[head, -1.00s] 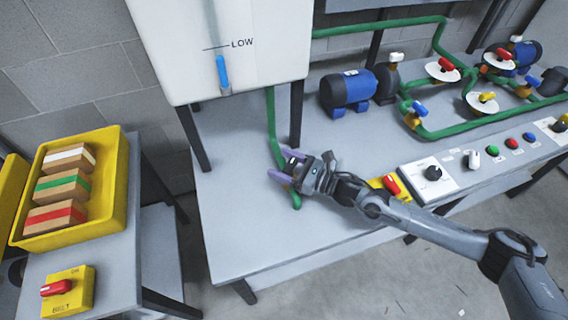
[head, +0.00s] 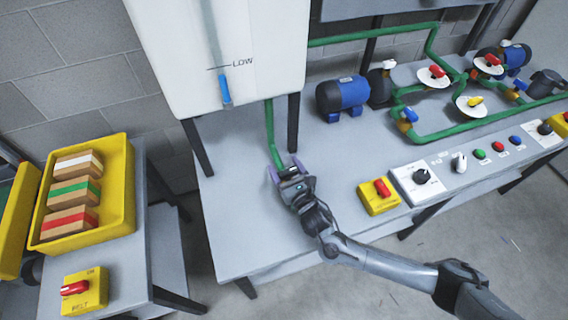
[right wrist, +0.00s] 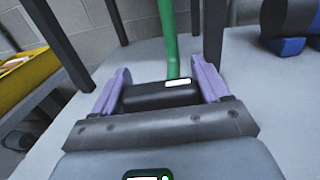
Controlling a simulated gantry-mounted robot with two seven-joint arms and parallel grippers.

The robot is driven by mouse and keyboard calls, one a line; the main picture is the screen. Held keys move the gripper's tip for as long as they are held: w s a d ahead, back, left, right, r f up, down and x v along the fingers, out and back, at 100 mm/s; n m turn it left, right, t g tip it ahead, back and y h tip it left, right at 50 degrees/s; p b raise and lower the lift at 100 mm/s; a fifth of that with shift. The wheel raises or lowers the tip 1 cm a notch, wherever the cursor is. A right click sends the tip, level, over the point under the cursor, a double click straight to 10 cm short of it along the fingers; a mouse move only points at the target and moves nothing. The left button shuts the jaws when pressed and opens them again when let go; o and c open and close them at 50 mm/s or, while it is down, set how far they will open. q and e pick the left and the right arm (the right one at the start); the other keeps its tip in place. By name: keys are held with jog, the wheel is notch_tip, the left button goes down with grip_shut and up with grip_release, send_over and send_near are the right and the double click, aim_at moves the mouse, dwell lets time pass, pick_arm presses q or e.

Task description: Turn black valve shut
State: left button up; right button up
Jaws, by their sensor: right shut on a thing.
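The black valve (right wrist: 150,97) shows in the right wrist view as a dark block with a white mark on top, at the lower end of a green pipe (right wrist: 168,40). My right gripper (head: 285,169) is shut on it, with one purple finger on each side; it also shows in the right wrist view (right wrist: 162,88). In the head view the pipe (head: 270,135) runs down from the white tank to my fingers, and the gripper mostly hides the valve. My left gripper is in neither view.
The white tank (head: 270,45) marked LOW stands above the grey bench (head: 235,225). A yellow box with a red switch (head: 377,197) and a control panel (head: 418,182) lie right of my gripper. Pumps and green pipes are behind. A yellow bin (head: 125,190) holds boxes at the left.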

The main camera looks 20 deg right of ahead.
jog(key=shift+d+r+m+h+p, duration=0.15)
jog(key=shift+m+h+p, duration=0.5)
jog(key=shift+h, duration=0.45)
jog(key=o, duration=1)
jog(key=shift+c, duration=0.2)
jog(key=shift+s, duration=0.6)
jog(key=s+p, duration=0.3)
jog(key=s, duration=0.6)
jog(key=shift+s, duration=0.3)
